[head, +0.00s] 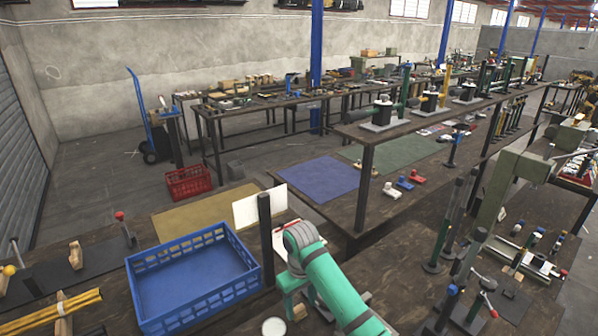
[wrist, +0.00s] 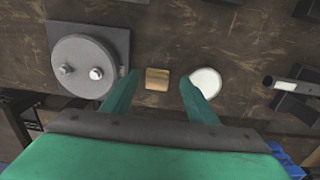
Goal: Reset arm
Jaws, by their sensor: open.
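My gripper (wrist: 160,92) shows in the wrist view with its two green fingers spread apart. Nothing is held between them. Beyond the fingers is a dark wooden tabletop (wrist: 170,35). A small brass-coloured block (wrist: 157,79) appears in the gap between the fingers. A white round disc (wrist: 206,81) appears by the right finger. In the head view, my green arm reaches over the workbench at the lower middle, and the gripper itself is hard to make out there.
A grey round fixture (wrist: 84,66) with two bolts stands left of my fingers. An empty blue crate (head: 193,278) is left of my arm. A dark post (head: 266,238) rises close to the arm. Lever presses (head: 480,240) crowd the right side. A red crate (head: 188,182) is on the floor.

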